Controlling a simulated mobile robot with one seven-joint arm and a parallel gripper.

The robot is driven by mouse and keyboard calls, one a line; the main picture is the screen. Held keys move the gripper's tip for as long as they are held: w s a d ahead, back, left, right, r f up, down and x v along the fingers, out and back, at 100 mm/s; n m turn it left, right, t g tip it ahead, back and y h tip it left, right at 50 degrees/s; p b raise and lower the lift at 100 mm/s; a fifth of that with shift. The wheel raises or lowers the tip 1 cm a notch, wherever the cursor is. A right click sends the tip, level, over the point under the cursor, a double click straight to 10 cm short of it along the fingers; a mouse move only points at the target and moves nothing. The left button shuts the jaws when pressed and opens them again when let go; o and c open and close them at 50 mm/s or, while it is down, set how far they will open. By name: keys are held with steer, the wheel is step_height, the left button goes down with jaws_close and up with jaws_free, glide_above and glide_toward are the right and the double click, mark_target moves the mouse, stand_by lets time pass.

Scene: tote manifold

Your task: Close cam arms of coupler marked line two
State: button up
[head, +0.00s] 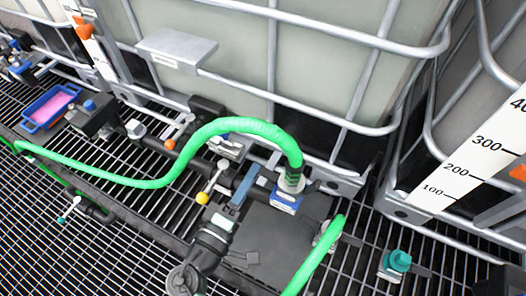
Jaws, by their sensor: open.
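A coupler (287,200) with a blue and white label joins the arched green hose (240,127) at centre right. Its label is too small to read, and I cannot make out its cam arms. My dark arm comes up from the lower left.
Caged tanks (300,60) line the back. A yellow-knobbed lever (202,198) stands left of the coupler. A teal-knobbed fitting (397,262) is at lower right. A blue tray (50,107) with pink contents lies far left. Open grating (130,255) fills the lower left.

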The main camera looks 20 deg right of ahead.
steer(key=p+x, duration=0.1)
steer(key=x, duration=0.5)
steer(key=shift+d, duration=0.1)
steer(key=shift+c, duration=0.3)
jaws_close()
